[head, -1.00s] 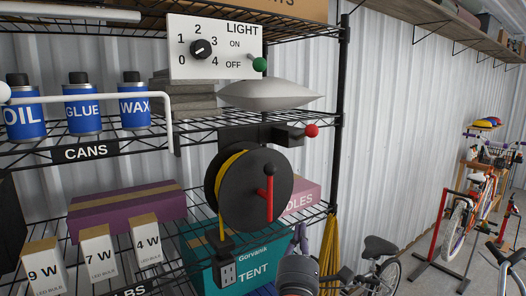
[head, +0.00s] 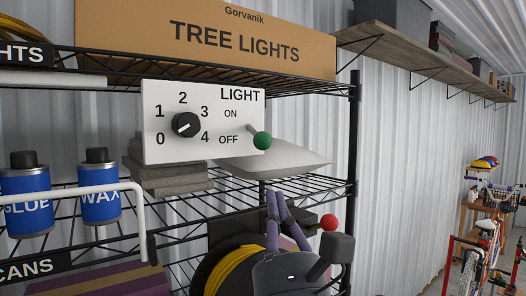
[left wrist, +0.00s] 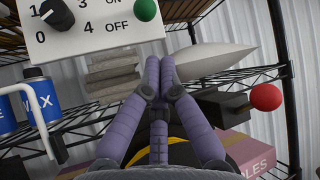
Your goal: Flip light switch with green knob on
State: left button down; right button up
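The white light panel (head: 225,112) hangs on the shelf front with a black dial (head: 186,125) and a switch lever ending in a green knob (head: 262,141). The knob points down beside the OFF label. In the left wrist view the green knob (left wrist: 145,10) is at the top edge, with the panel (left wrist: 90,40) partly cut off. My left gripper (head: 277,194) is below the knob and slightly right, apart from it. Its purple fingers point up with tips together, empty; they also show in the left wrist view (left wrist: 160,60). My right gripper is not in view.
A red ball knob (head: 329,223) is right of my left gripper. A cord reel (head: 215,270) is partly hidden behind it. A tree lights box (head: 210,35) sits above the panel.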

aim_at(257, 136)
pick_arm(q)
jog(key=p+x, duration=0.3)
jog(key=x, duration=0.6)
jog(key=shift+r, duration=0.35)
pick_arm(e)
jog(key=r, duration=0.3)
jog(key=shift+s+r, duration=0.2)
